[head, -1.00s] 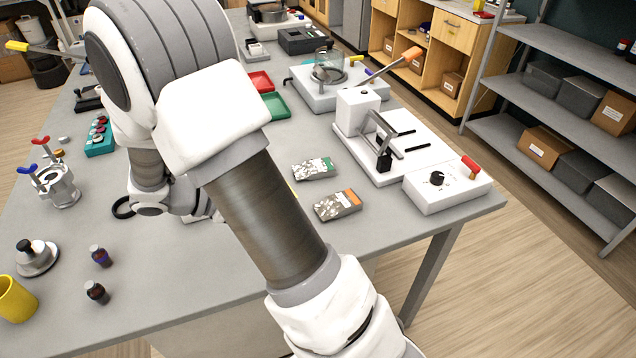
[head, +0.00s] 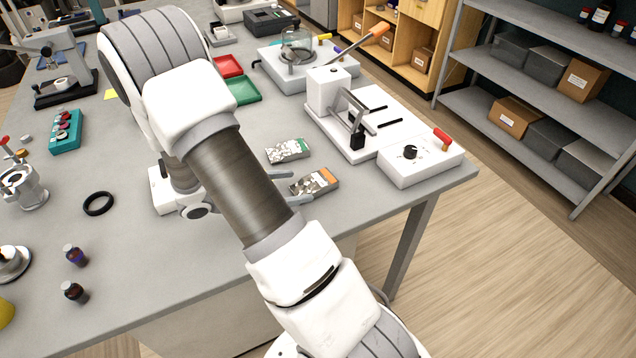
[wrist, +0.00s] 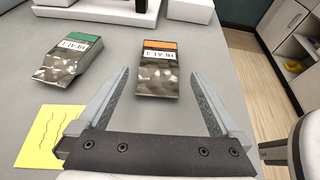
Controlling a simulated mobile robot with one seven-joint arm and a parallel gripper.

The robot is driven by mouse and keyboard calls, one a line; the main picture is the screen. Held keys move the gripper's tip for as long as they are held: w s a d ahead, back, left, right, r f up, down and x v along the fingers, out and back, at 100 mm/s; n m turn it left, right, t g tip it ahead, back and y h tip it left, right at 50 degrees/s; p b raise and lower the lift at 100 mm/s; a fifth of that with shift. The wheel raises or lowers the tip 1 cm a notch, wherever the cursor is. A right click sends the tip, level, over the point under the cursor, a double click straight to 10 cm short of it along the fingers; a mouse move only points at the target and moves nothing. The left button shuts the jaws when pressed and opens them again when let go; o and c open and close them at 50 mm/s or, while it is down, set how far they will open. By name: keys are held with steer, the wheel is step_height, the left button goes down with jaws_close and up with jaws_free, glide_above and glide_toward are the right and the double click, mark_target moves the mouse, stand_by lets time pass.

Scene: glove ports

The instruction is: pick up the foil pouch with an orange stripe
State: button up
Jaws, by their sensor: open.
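The foil pouch with an orange stripe (wrist: 158,72) lies flat on the grey table, labelled HEAT 3. It also shows in the head view (head: 315,182), just right of my arm. My gripper (wrist: 160,82) is open in the wrist view, with a finger on each side of the pouch's near part and nothing held. I cannot tell how far the fingers are above the table. In the head view my gripper is partly hidden by my arm, with fingertips showing beside the pouch.
A green-striped pouch (wrist: 68,58) lies to the left, near a yellow note (wrist: 45,135). A white sealer-like device (head: 350,140) and a white control box (head: 420,162) stand beyond the pouches. The table's edge is close on the right.

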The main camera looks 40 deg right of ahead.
mark_target(313, 182)
steer(key=shift+x, duration=2.75)
steer(key=shift+w+r, duration=0.1)
steer(key=shift+r, duration=0.15)
steer(key=c, duration=1.3)
